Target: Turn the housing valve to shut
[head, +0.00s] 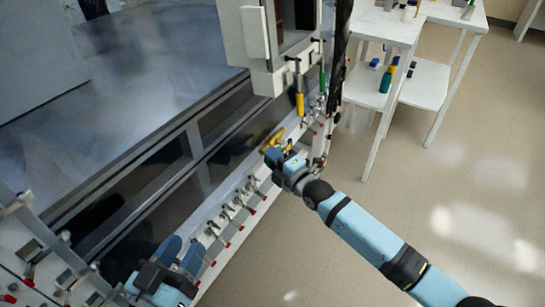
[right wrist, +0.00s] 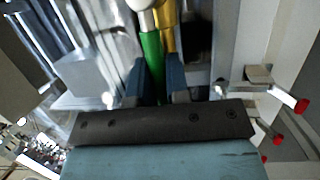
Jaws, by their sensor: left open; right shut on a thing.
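In the right wrist view, a green grip (right wrist: 151,58) and a yellow bar (right wrist: 168,35) appear by the fingertips (right wrist: 157,85); the exact contact is unclear. My left gripper (head: 182,250) is open and empty, with its two blue fingers apart beside the front rail at lower left.
Several small red-tipped levers (head: 237,208) line the front rail between my grippers. Yellow-gripped (head: 300,103) and green-gripped (head: 322,80) parts hang beyond the yellow handle. A white shelf table (head: 430,85) with bottles stands at the back right. The floor (head: 440,190) at right is clear.

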